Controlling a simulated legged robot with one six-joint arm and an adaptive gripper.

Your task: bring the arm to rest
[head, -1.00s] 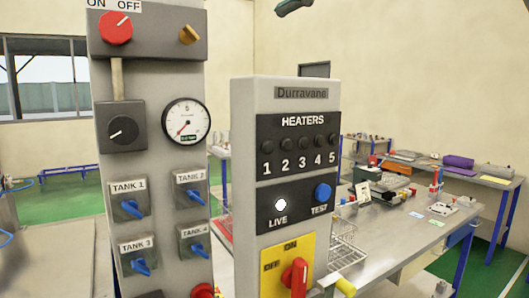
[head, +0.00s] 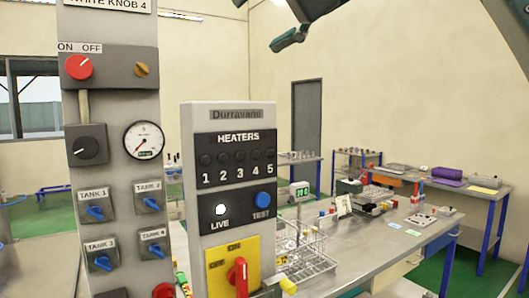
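My gripper (head: 289,40) shows at the top of the head view as one dark teal fingertip below a dark part of my arm (head: 318,8). It is in the air above the benches and touches nothing that I can see. The rest of the gripper is out of frame or hidden, so whether it is open or shut does not show. Another dark part of my arm (head: 508,35) crosses the top right corner.
A panel (head: 125,110) with a red knob, gauge and blue tank valves stands at left. A heater panel (head: 235,115) with a yellow-backed red switch stands beside it. Behind are a metal bench (head: 350,255) with a wire rack (head: 310,262), and a door (head: 306,115).

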